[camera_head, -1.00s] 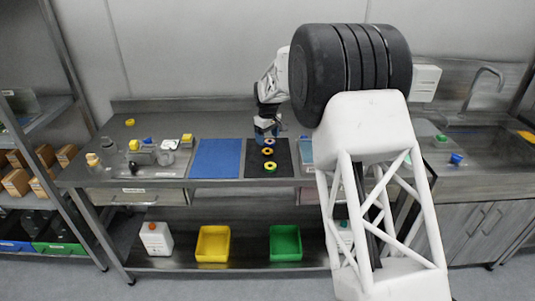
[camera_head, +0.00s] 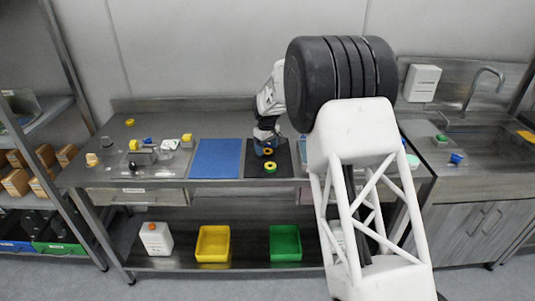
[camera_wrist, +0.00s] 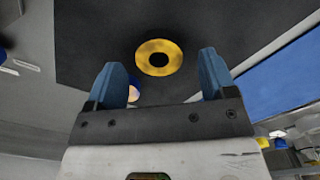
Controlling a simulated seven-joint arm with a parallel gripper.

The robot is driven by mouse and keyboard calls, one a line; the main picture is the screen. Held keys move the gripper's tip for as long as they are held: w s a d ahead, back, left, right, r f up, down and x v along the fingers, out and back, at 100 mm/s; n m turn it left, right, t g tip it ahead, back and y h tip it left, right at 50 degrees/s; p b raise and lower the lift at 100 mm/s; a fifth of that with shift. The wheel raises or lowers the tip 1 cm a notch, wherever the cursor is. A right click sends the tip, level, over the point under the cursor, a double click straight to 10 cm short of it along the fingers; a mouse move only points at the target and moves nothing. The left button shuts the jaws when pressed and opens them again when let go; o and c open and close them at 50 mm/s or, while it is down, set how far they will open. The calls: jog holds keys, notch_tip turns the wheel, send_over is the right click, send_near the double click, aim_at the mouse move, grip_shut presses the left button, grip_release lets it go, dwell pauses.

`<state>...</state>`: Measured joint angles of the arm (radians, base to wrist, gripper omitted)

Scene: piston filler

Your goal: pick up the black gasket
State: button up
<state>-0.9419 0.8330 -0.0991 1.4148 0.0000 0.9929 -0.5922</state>
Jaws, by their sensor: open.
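My gripper (camera_wrist: 159,66) is open, its two blue fingers spread and nothing between them. It points down over the black mat (camera_wrist: 95,35). In the wrist view a yellow ring (camera_wrist: 145,50) with a black centre lies on the mat, in line between the fingertips. I cannot tell if that black centre is the black gasket or bare mat. A paler disc (camera_wrist: 133,94) is partly hidden by the left finger. In the head view my gripper (camera_head: 265,147) covers the mat's upper part, and a green-yellow ring (camera_head: 270,168) lies near the mat's front. No separate black gasket stands out.
A blue mat (camera_head: 215,158) lies left of the black mat. Bottles and small yellow parts (camera_head: 187,138) stand farther left. A yellow bin (camera_head: 213,243) and a green bin (camera_head: 285,243) are on the lower shelf. The sink (camera_head: 475,140) is at right.

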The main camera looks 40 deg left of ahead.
jog(key=shift+f, duration=0.6)
jog(key=shift+c, duration=0.2)
jog(key=c, duration=0.9)
